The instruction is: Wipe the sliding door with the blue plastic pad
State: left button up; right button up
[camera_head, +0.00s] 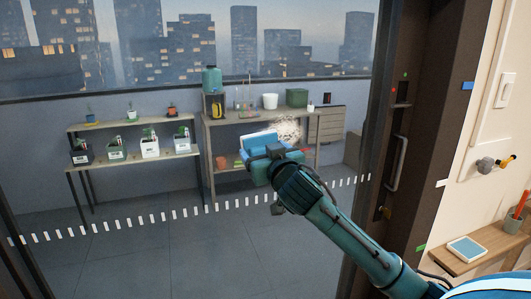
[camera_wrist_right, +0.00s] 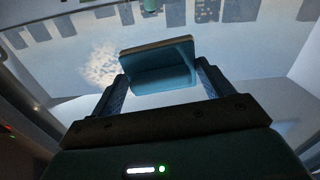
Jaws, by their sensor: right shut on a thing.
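The sliding door (camera_head: 272,225) is a large glass pane with a dashed white strip across it and a dark frame at the right. A whitish speckled smudge (camera_head: 288,130) shows on the glass; it also shows in the right wrist view (camera_wrist_right: 103,66). My right gripper (camera_head: 268,153) is shut on the blue plastic pad (camera_head: 257,141), just left of and below the smudge. In the right wrist view the pad (camera_wrist_right: 160,78) sits between the two fingers, with a pale edge on its far side. I cannot tell whether it touches the glass. My left gripper is not in view.
Behind the glass stand a bench with potted plants (camera_head: 132,127) and a shelf unit (camera_head: 206,150). A door handle (camera_head: 397,163) is on the dark frame. At the right are a wall knob (camera_head: 486,165) and a small wooden shelf (camera_head: 480,262) with a blue-and-white flat item (camera_head: 466,248) and a cup.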

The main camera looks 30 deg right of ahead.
jog(key=shift+x, duration=0.75)
